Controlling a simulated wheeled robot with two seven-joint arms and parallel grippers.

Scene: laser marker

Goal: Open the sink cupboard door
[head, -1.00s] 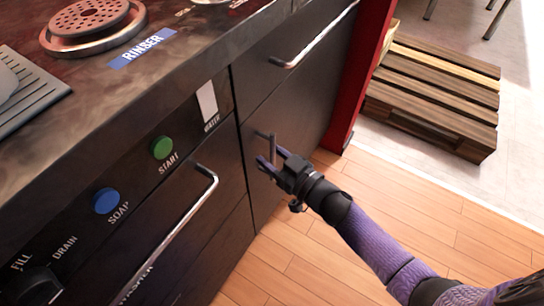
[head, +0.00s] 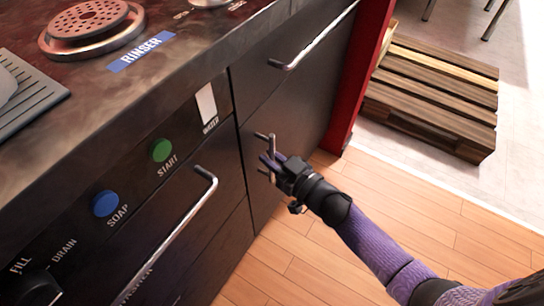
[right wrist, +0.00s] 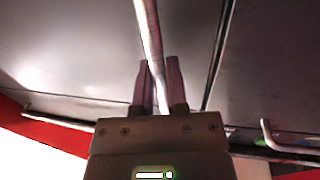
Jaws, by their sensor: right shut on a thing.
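The sink cupboard door (head: 300,118) is a dark panel right of the dishwasher front, and it looks closed, level with the fronts around it. Its short upright metal handle (head: 273,145) stands near the door's left edge. My right gripper (head: 270,162) is shut on the lower part of this handle, its arm coming in from the lower right. In the right wrist view the handle bar (right wrist: 148,35) runs down from the top edge to between the two fingers (right wrist: 158,82). My left gripper is in no view.
Left of the door is the dishwasher front with a long handle (head: 180,232) and green (head: 160,150) and blue (head: 105,202) buttons. A drawer handle (head: 312,38) juts out above. A red post (head: 358,85) and wooden pallet (head: 435,95) stand right. The wood floor (head: 440,220) is clear.

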